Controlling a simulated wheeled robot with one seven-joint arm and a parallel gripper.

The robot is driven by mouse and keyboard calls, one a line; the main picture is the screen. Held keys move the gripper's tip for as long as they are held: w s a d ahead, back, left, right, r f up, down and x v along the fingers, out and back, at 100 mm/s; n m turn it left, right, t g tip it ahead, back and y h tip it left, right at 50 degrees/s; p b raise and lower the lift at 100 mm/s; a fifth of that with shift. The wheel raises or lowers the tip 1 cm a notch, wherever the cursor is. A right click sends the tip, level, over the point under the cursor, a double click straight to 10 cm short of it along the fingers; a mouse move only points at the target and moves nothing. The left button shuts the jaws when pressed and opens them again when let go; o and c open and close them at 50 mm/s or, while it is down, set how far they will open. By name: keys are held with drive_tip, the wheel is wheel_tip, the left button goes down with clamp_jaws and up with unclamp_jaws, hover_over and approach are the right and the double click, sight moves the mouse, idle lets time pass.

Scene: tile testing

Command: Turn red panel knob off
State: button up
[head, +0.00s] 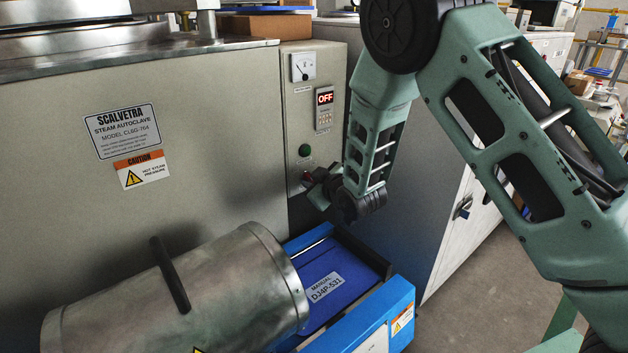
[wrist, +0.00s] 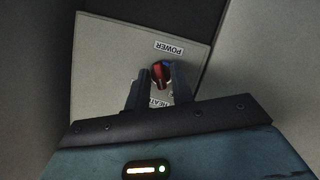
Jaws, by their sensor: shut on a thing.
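The red knob (wrist: 161,75) sits on the light control panel (wrist: 100,55), just below the POWER label in the wrist view. My gripper (wrist: 160,88) reaches to the panel with one finger on each side of the knob, shut on it. In the head view my gripper (head: 318,186) is at the lower part of the panel (head: 299,120), below a green button (head: 305,150). There the knob is mostly hidden by the gripper. The panel display (head: 325,98) reads OFF.
A steel cylinder (head: 190,290) with a black handle lies at the lower left. A blue manual (head: 335,280) lies in a blue tray (head: 400,300) below my gripper. A grey cabinet (head: 460,215) stands to the right. Clear floor (head: 460,290) shows at the lower right.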

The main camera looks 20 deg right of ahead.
drive_tip(key=shift+n+h, duration=0.3)
drive_tip(key=o, duration=0.7)
drive_tip(key=shift+f+p+v, duration=0.15)
drive_tip(key=shift+p+v, duration=2.75)
drive_tip(key=shift+v, duration=1.45)
drive_tip(key=shift+f+p+v, duration=0.1)
drive_tip(key=shift+p+v, duration=2.8)
drive_tip(key=shift+v, duration=1.45)
drive_tip(key=shift+s+d, duration=0.1)
